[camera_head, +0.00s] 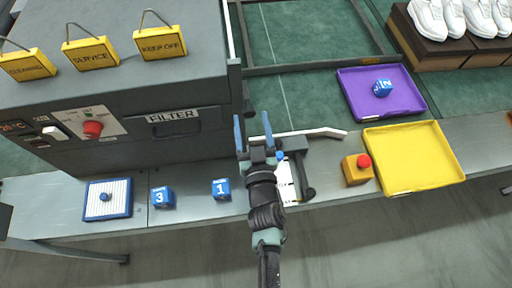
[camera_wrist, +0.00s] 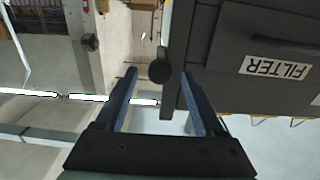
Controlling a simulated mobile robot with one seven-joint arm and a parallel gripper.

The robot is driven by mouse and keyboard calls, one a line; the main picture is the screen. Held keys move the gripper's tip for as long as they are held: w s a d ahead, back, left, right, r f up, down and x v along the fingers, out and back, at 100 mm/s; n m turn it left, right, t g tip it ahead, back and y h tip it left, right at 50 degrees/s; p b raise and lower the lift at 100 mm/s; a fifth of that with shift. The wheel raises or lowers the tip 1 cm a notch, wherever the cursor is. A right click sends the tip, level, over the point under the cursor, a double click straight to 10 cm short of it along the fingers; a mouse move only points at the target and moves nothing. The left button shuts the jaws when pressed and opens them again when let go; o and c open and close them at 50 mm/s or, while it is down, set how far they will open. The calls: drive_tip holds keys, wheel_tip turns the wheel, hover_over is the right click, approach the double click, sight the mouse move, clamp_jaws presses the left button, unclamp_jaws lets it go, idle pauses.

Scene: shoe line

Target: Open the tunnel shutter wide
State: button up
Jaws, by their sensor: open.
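The dark grey tunnel housing (camera_head: 120,110) stands at the left in the head view, with a FILTER drawer on its front. At its right edge is a dark upright strip (camera_head: 235,85) that may be the shutter's edge; I cannot tell how far the shutter is open. My gripper (camera_head: 253,125) is open and empty, pointing away at the housing's front right corner. In the wrist view my gripper (camera_wrist: 158,90) shows two blue fingers apart. A dark round knob (camera_wrist: 160,71) appears between and beyond the fingertips, beside the housing; contact is not visible.
Right of my gripper are a pale bar (camera_head: 320,132), a red button on a yellow box (camera_head: 356,172), a yellow tray (camera_head: 415,158) and a purple tray (camera_head: 360,95). Blue numbered cubes (camera_head: 221,188) sit on the front ledge. Green belt lies behind.

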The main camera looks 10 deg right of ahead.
drive_tip(key=s+b, duration=0.1)
drive_tip(key=s, duration=0.8)
drive_tip(key=shift+s+b, duration=0.25)
drive_tip(key=shift+b, duration=0.05)
